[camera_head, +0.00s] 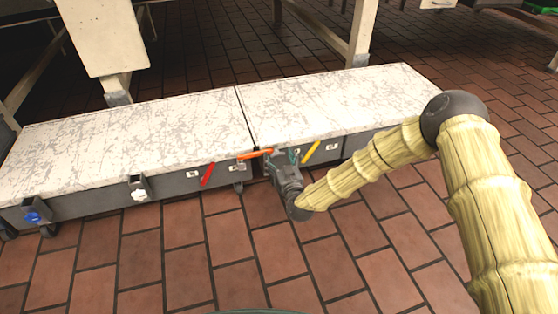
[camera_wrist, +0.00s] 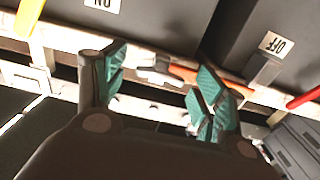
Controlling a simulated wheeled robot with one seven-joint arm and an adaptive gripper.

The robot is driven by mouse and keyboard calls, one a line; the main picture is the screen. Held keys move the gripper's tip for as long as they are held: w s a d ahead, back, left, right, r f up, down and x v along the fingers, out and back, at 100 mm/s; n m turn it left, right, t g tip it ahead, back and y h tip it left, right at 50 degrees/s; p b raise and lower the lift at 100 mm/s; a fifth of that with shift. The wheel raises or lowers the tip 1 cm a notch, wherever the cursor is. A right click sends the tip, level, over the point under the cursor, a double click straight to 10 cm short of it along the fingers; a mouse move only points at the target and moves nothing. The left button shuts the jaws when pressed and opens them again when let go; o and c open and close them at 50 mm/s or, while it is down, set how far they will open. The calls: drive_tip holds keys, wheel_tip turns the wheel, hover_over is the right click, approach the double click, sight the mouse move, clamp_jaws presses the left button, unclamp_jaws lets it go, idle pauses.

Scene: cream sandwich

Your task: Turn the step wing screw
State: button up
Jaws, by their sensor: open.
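My gripper (camera_head: 283,158) is at the front face of the low marble-topped box, near the seam between its halves. In the wrist view its teal-padded fingers (camera_wrist: 160,88) are apart, with nothing visibly gripped. Between them, beyond the tips, is a small pale fitting (camera_wrist: 153,74) at the end of an orange lever (camera_wrist: 185,73); contact cannot be told. The orange lever (camera_head: 256,153) lies nearly level in the head view. I cannot tell which part is the step wing screw. A blue knob (camera_head: 34,217) and a white knob (camera_head: 139,194) sit further left on the front.
A red lever (camera_head: 208,174) and a yellow lever (camera_head: 311,152) flank the orange one, both tilted. The marble top (camera_head: 130,130) is bare. Table legs (camera_head: 362,35) stand behind. The tiled floor (camera_head: 180,270) in front is clear. Small ON/OFF labels (camera_wrist: 277,43) are near the levers.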

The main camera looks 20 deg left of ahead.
clamp_jaws()
idle(0.4)
